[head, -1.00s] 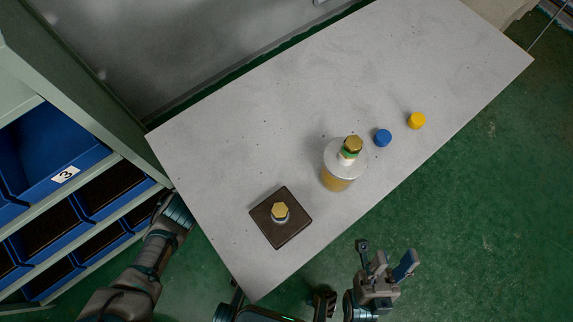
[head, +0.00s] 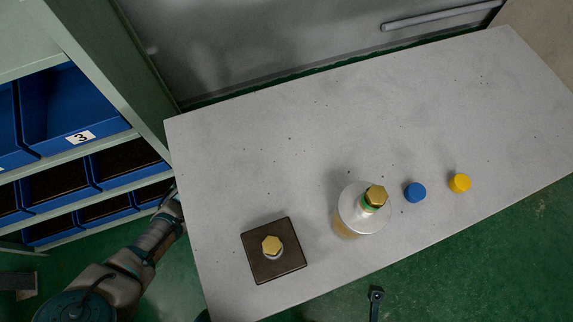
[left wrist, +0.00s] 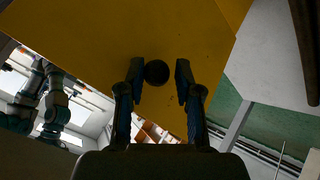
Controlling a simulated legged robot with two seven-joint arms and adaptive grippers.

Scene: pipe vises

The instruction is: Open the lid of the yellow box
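In the left wrist view a large flat yellow surface (left wrist: 120,30), which looks like part of the yellow box, fills the upper middle. A round black knob (left wrist: 157,72) sits on it. My left gripper (left wrist: 160,82) is open, with one finger on each side of the knob and small gaps visible. Whether the fingers touch the knob cannot be told. In the head view my left arm reaches up beside the shelf and its gripper is hidden; the yellow box does not show there. Only one dark fingertip of my right gripper (head: 375,296) shows at the bottom edge.
A grey table (head: 300,130) bears a brown block (head: 250,262) with a brass hex piece, a round metal-topped part (head: 353,212), a blue cap (head: 415,192) and a yellow cap (head: 460,183). A shelf (head: 75,165) with blue bins stands left, close to my left arm.

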